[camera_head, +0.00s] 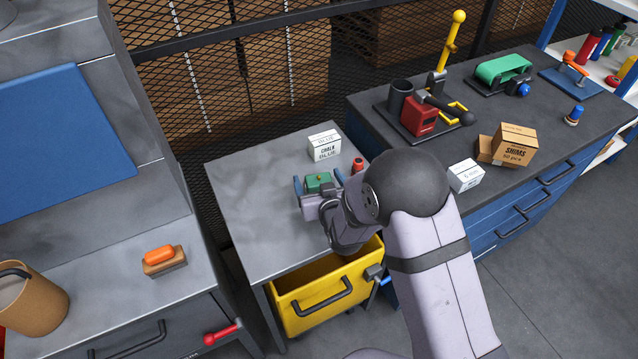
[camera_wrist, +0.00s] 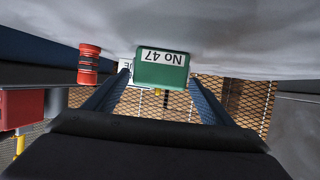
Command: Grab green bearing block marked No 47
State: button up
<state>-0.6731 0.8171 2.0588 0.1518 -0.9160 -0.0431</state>
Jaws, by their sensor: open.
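The green bearing block (camera_head: 317,181) sits on the grey tabletop of the middle bench. In the wrist view the block (camera_wrist: 161,73) has a white label reading "No 47", which appears upside down. My gripper (camera_head: 318,183) is open, with one blue finger on each side of the block in the head view. In the wrist view the block lies between and just beyond the finger ends of my gripper (camera_wrist: 159,80). I cannot tell whether either finger touches it.
A red cylinder (camera_head: 358,165) stands close to the right of the block; it also shows in the wrist view (camera_wrist: 89,63). A white chalk box (camera_head: 324,146) is behind. A yellow drawer (camera_head: 325,300) is open below the front edge. The tabletop's left part is clear.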

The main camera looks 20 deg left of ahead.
aim_at(317, 174)
jog(key=shift+p+x, duration=0.5)
jog(key=shift+x, duration=1.6)
jog(key=shift+d+f, duration=0.1)
jog(key=c, duration=1.2)
jog(key=shift+w, duration=0.1)
jog(key=c, duration=0.5)
jog(key=shift+r, duration=0.3)
jog(key=shift+r+b, duration=0.8)
jog(key=shift+r, duration=4.05)
